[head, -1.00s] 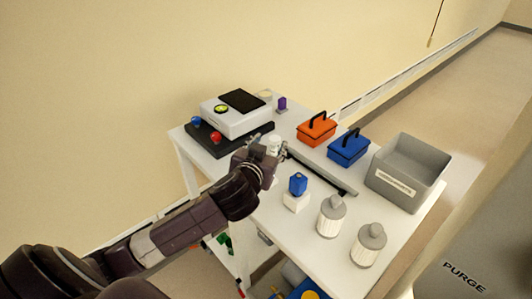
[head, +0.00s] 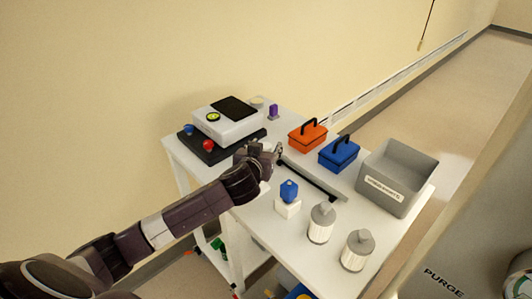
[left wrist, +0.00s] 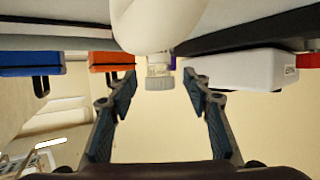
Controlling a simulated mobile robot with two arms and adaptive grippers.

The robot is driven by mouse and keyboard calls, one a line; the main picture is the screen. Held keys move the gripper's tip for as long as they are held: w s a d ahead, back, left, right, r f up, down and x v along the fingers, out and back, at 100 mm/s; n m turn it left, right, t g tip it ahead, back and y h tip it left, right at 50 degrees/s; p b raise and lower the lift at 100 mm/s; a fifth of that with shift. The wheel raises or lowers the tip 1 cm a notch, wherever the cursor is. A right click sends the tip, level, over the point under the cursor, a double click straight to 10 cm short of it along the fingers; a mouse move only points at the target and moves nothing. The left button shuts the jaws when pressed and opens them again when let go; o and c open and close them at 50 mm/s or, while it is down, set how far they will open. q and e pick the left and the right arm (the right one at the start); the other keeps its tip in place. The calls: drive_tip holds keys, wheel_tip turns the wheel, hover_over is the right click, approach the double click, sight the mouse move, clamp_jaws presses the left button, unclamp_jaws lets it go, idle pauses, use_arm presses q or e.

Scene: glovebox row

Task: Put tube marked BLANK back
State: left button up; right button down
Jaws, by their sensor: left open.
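My left gripper (head: 270,153) is over the middle of the white table, beside the long grey bar. In the left wrist view its two fingers (left wrist: 160,90) stand apart with nothing held between them. A large rounded white thing (left wrist: 158,25) is close at the top middle of that view, beyond the fingertips; I cannot tell what it is. A small clear jar (left wrist: 160,76) shows past it in line with the gap. I can read no BLANK mark on anything, so I cannot say which thing is the tube. My right gripper is out of view.
A white device (head: 226,125) on a black base is behind my gripper. An orange box (head: 307,138), a blue box (head: 338,155) and a grey bin (head: 390,190) line the far side. A blue-topped thing on a white block (head: 287,208) and two lidded jars (head: 321,224) stand nearer.

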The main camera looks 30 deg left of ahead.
use_arm(q)
drive_tip(key=c, duration=1.2)
drive_tip(key=shift+r, duration=0.1)
